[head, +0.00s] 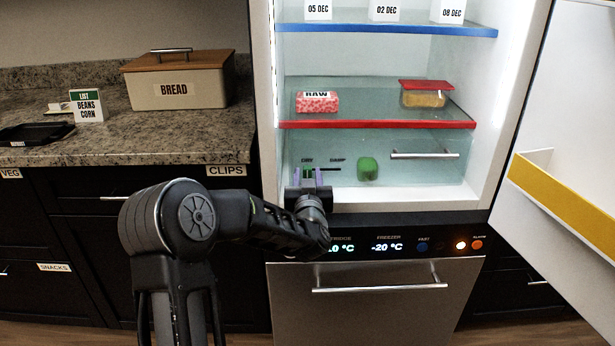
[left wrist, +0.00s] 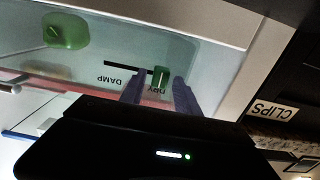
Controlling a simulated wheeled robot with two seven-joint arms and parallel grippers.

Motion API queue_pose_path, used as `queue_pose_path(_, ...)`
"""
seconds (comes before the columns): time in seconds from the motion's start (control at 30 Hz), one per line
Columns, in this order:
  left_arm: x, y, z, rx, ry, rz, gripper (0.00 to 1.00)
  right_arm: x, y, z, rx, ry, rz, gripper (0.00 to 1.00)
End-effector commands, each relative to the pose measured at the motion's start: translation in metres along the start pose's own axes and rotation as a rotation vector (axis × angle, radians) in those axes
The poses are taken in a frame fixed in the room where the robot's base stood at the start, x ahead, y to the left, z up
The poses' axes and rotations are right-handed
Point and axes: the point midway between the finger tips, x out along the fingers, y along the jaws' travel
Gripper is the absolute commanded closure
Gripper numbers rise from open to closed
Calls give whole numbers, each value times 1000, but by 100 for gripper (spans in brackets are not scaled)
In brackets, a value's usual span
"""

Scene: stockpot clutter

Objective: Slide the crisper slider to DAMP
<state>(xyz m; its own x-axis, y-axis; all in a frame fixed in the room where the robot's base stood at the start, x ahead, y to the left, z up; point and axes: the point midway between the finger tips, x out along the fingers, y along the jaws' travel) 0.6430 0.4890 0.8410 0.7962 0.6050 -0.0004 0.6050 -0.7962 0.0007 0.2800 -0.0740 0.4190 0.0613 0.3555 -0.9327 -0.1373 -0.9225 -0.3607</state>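The clear crisper drawer (head: 435,172) is shut at the bottom of the open fridge. Its small green slider (left wrist: 160,77) sits at the DRY end of a dark slot (left wrist: 125,67); the DAMP label (left wrist: 108,79) is at the slot's other end. In the head view the slider (head: 308,172) shows small between my left gripper's fingers. My left gripper (left wrist: 159,92) is open, with one purple-grey finger on each side of the slider. A gap shows on both sides, and contact cannot be made out. My right gripper is in neither view.
A green vegetable (head: 368,169) is in the crisper, right of the slider. The drawer handle (head: 425,155) is farther right. The red-edged shelf (head: 375,124) is above; the fridge display (head: 387,247) is below. The open door (head: 560,120) stands at the right.

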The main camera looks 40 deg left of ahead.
Motion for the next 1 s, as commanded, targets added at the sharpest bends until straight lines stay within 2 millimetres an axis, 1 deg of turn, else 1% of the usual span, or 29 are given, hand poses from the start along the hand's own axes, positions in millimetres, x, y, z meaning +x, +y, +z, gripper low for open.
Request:
queue_pose_path(0.03,0,0,0,0,0,0,67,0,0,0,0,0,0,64)
queue_pose_path(0.07,0,0,0,0,0,0,69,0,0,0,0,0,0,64)
queue_pose_path(0.43,0,0,0,0,0,0,100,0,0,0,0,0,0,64)
queue_pose_path(1.0,0,0,0,0,0,0,100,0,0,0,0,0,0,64)
